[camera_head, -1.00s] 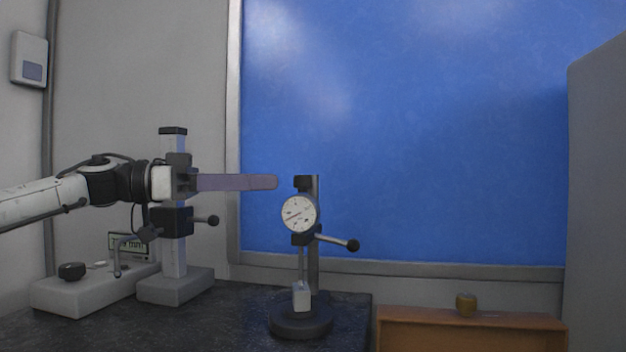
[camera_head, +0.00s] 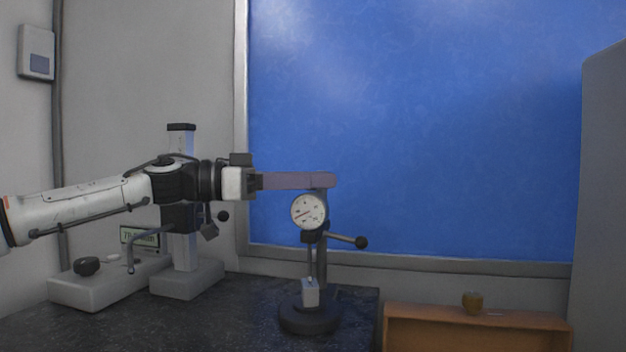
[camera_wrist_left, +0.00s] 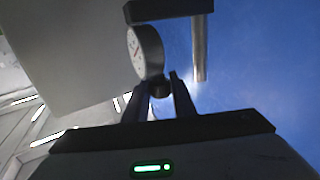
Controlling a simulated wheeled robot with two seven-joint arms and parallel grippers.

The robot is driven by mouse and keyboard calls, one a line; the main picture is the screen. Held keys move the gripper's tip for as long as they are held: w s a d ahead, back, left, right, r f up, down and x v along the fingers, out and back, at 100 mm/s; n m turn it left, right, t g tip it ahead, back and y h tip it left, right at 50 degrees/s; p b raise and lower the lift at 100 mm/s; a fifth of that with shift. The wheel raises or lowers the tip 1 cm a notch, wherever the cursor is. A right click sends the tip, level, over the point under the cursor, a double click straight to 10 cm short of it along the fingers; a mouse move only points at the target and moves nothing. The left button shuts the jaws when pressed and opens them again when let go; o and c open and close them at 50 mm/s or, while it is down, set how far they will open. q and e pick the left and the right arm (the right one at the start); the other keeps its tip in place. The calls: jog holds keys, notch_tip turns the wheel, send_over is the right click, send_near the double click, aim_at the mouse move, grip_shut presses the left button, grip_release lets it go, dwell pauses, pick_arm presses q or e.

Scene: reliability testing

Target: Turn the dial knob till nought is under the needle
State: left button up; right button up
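The dial gauge (camera_head: 308,211) has a round white face with a thin reddish needle slanting across it; the numbers are too small to read. It is mounted on a dark upright stand with a round base (camera_head: 309,316). My left gripper (camera_head: 328,180) reaches in from the left, its long fingers level with the stand's top, just above the dial. In the left wrist view the fingertips (camera_wrist_left: 159,80) are apart, with the dial (camera_wrist_left: 138,52) beyond them and a small dark knob (camera_wrist_left: 160,86) seen between them. Contact cannot be told. My right gripper is not in view.
A lever with a black ball end (camera_head: 361,242) sticks out right of the stand. A second stand (camera_head: 187,278) and a pale box with a black knob (camera_head: 87,266) stand at left.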

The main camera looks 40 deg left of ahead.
pick_arm(q)
grip_shut()
jog(key=shift+c, duration=2.3)
grip_release()
